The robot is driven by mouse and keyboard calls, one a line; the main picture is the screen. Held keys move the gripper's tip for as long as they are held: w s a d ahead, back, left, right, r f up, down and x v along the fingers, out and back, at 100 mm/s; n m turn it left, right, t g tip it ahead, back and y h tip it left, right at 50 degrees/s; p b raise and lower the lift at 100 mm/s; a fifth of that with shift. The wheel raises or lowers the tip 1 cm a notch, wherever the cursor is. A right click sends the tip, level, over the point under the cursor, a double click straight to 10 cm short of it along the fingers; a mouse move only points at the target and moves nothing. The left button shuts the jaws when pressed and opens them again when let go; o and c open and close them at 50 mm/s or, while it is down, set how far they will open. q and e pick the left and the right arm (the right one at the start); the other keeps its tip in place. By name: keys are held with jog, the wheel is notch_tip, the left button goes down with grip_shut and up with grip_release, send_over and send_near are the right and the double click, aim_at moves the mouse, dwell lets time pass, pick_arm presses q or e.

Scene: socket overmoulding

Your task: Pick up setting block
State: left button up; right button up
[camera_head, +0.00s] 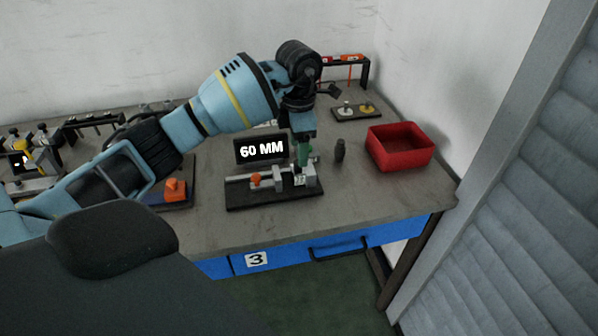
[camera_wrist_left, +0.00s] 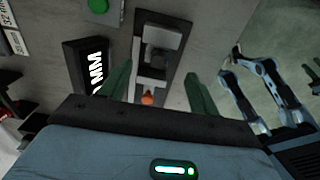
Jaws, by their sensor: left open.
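A dark measuring fixture (camera_head: 240,203) lies on the bench with a light rail, an orange knob (camera_head: 256,179) and grey blocks. The grey block (camera_head: 311,174) at its right end looks like the setting block, though I cannot be certain. My left gripper (camera_head: 304,163) points down at this end, its green fingers close to the block and partly hiding it. In the left wrist view the gripper (camera_wrist_left: 158,70) is open, with its fingers apart on either side of the fixture and nothing held. The orange knob also shows there (camera_wrist_left: 148,98).
A "60 MM" display (camera_head: 262,149) stands behind the fixture. A small dark cylinder (camera_head: 340,150) and a red bin (camera_head: 400,147) stand to its right. An orange piece (camera_head: 175,190) sits on a mat at left. The bench front right is clear.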

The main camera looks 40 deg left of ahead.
aim_at(298, 169)
pick_arm(q)
jog(key=shift+w+f, duration=0.2)
jog(key=shift+f, duration=1.05)
jog(key=shift+s+f, duration=0.1)
jog(key=shift+f, duration=0.2)
jog(key=shift+a+f, duration=0.15)
jog(key=shift+f, duration=2.05)
jog(key=c, duration=1.1)
grip_shut()
jog(key=shift+r, duration=0.15)
